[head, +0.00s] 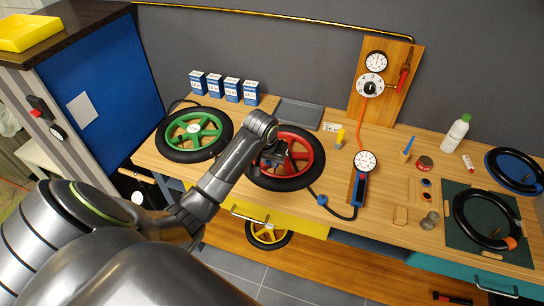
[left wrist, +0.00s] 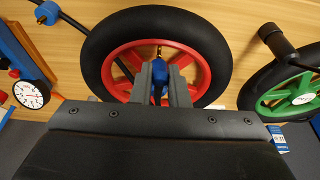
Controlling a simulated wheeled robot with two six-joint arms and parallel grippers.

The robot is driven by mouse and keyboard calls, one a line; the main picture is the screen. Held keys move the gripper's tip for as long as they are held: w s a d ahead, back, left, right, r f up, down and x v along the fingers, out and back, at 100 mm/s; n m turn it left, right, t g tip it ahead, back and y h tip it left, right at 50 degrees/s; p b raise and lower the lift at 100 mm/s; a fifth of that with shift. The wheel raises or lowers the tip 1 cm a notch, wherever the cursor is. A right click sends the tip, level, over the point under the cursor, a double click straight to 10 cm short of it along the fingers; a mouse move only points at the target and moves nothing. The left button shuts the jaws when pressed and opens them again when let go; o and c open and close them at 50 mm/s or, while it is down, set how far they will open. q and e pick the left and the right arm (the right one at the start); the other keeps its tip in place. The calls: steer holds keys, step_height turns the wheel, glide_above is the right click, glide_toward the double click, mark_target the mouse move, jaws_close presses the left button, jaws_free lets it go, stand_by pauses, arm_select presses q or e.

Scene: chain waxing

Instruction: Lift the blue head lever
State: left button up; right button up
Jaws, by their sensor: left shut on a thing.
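The red-spoked wheel (head: 312,176) with a black tyre lies flat on the wooden bench. In the left wrist view its red rim (left wrist: 110,72) surrounds a small blue head lever (left wrist: 158,82), with a brass valve tip (left wrist: 158,52) just beyond it. My left gripper (head: 270,158) is over the left part of this wheel. In the left wrist view its two grey fingers (left wrist: 160,78) are shut on the blue lever from both sides. The fingers hide most of the lever, so its tilt cannot be told. My right gripper is not in view.
The green-spoked wheel (head: 196,131) lies to the left. A black hose runs from the red wheel to the blue gauge pump (head: 359,188) on the right. Blue-and-white boxes (head: 232,89) and a grey tray (head: 298,114) stand behind. A bottle (head: 456,134) stands at the far right.

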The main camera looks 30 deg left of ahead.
arm_select(q)
steer(key=shift+w+r, duration=0.1)
steer(key=shift+w+a+r, duration=0.1)
steer(key=shift+w+r, duration=0.25)
steer(key=shift+r, duration=0.35)
steer(key=shift+w, duration=0.1)
steer(key=shift+r, duration=0.1)
steer(key=shift+w+a+r, duration=0.15)
steer(key=shift+w+r, duration=0.25)
steer(key=shift+w, duration=0.2)
steer(key=shift+c, duration=0.2)
steer(key=o, duration=0.9)
steer(key=shift+s, duration=0.1)
